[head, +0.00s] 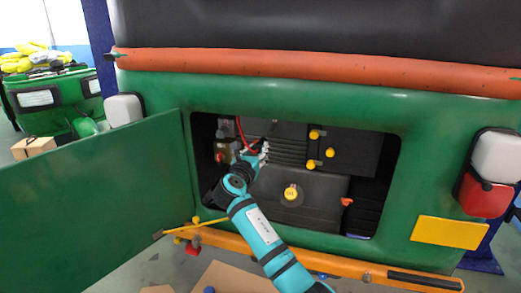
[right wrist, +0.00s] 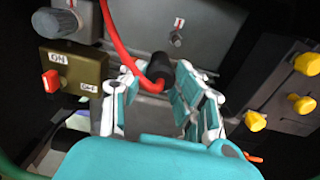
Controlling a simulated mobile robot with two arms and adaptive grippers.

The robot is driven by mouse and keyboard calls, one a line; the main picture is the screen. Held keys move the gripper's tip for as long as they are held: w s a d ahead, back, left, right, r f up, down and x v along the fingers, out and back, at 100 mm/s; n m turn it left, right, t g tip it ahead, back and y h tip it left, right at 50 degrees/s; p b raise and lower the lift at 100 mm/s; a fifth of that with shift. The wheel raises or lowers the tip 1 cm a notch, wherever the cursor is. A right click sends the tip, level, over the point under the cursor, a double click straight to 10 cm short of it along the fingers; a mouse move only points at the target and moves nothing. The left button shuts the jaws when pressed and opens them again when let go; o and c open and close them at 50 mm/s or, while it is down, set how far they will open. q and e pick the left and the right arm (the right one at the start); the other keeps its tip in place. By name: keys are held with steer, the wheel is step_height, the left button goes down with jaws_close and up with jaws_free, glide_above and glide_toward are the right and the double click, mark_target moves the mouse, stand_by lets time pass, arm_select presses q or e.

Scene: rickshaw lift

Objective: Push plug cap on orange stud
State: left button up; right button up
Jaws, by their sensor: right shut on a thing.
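My right gripper (head: 262,150) reaches into the open rear bay of the green rickshaw. It is shut on a black plug cap (right wrist: 159,66) with a thick red cable (right wrist: 115,40), which shows between the fingers of the gripper (right wrist: 160,88) in the right wrist view. The red cable also shows in the head view (head: 240,133). A small orange piece (head: 347,201), possibly the orange stud, sits low at the right of the bay, apart from the gripper. In the right wrist view an orange bit (right wrist: 255,158) shows at lower right. My left gripper is out of view.
A switch box (right wrist: 75,75) with a red knob stands left of the gripper. Several yellow knobs (head: 314,134) are on dark boxes to the right. A yellow round cap (head: 291,193) is below. The green door (head: 100,205) hangs open at left.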

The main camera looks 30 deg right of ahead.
steer(key=w+a+f+b, duration=0.2)
steer(key=a+f+b, duration=0.1)
steer(key=f, duration=0.2)
steer(key=shift+a+f, duration=0.2)
steer(key=shift+a, duration=0.2)
stand_by(0.4)
steer(key=shift+b+x, duration=0.3)
steer(key=shift+x, duration=0.85)
stand_by(0.3)
steer(key=shift+b+x, duration=0.6)
steer(key=shift+x, duration=1.35)
steer(key=shift+w+d+p, duration=0.15)
steer(key=shift+w+p, duration=0.1)
steer(key=shift+p, duration=0.2)
stand_by(1.3)
steer(key=shift+w+d, duration=0.2)
steer(key=shift+d, duration=0.05)
stand_by(0.9)
steer(key=o, duration=1.1)
